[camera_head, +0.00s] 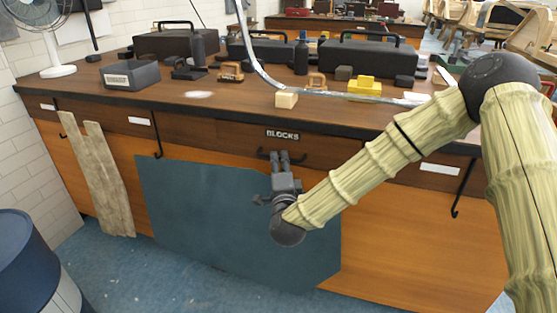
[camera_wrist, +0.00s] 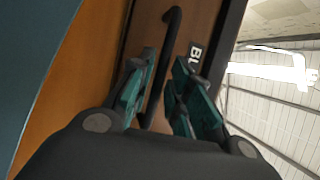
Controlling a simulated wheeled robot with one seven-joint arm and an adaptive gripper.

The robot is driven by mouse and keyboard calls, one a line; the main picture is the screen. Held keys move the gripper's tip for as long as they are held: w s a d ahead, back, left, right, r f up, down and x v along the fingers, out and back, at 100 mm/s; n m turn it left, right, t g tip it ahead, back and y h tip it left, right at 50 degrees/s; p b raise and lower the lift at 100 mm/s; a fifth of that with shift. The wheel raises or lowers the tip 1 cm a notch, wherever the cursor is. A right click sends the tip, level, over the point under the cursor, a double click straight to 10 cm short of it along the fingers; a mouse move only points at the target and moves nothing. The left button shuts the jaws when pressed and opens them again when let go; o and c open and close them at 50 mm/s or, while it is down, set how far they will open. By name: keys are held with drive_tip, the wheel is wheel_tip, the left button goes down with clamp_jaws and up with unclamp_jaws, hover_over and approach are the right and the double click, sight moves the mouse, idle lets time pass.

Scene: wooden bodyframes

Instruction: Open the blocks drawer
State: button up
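The blocks drawer (camera_head: 232,134) is a dark wooden front under the workbench top, with a white-lettered BLOCKS label (camera_head: 282,134). Its front looks flush with the bench. Its black bar handle (camera_head: 264,154) runs below the label. My gripper (camera_head: 280,156) is at the handle. In the wrist view, the handle (camera_wrist: 171,60) runs between the two teal-padded fingers (camera_wrist: 160,95), which are apart on either side of it. I see a gap around the bar and cannot tell whether a finger touches it. Part of the label also shows in the wrist view (camera_wrist: 195,54).
A blue-grey panel (camera_head: 220,215) leans against the bench below the drawer. A worn plank (camera_head: 97,175) leans at left, and a blue barrel (camera_head: 30,260) stands at lower left. A wooden block (camera_head: 286,99) and black toolboxes (camera_head: 365,62) sit on the bench top (camera_head: 240,105).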

drive_tip(key=shift+x, duration=0.95)
clamp_jaws()
